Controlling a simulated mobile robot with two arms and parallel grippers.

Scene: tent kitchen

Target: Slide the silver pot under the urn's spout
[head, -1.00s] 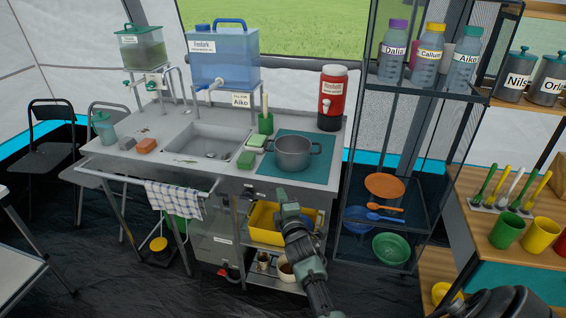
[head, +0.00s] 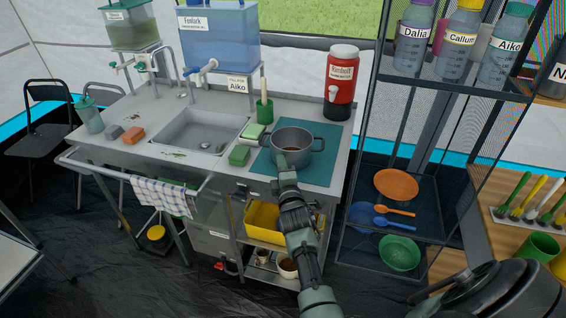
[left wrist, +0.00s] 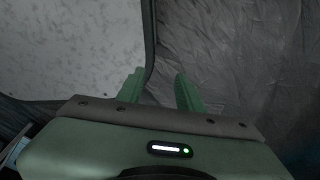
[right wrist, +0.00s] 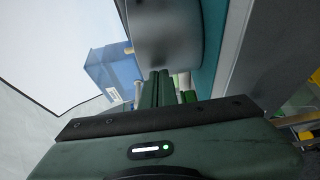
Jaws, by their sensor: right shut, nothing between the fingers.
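The silver pot (head: 296,147), with two side handles, stands upright on a teal mat (head: 322,172) at the right of the counter. The red urn (head: 341,84) with a white top stands behind and to the right of the pot. Its small spout (head: 332,98) faces forward, and the pot is in front of it, not beneath it. My right gripper (head: 283,162) is shut and empty at the pot's front left side. In the right wrist view, its fingers (right wrist: 158,88) point at the pot wall (right wrist: 165,40); contact cannot be told. My left gripper (left wrist: 158,90) is open and empty, away from the counter.
Green sponges (head: 239,155) and a green holder (head: 264,110) stand left of the mat, beside the sink (head: 202,130). A blue water tank (head: 218,38) stands behind the sink. A dark rack (head: 425,165) stands to the right. The mat between pot and urn is clear.

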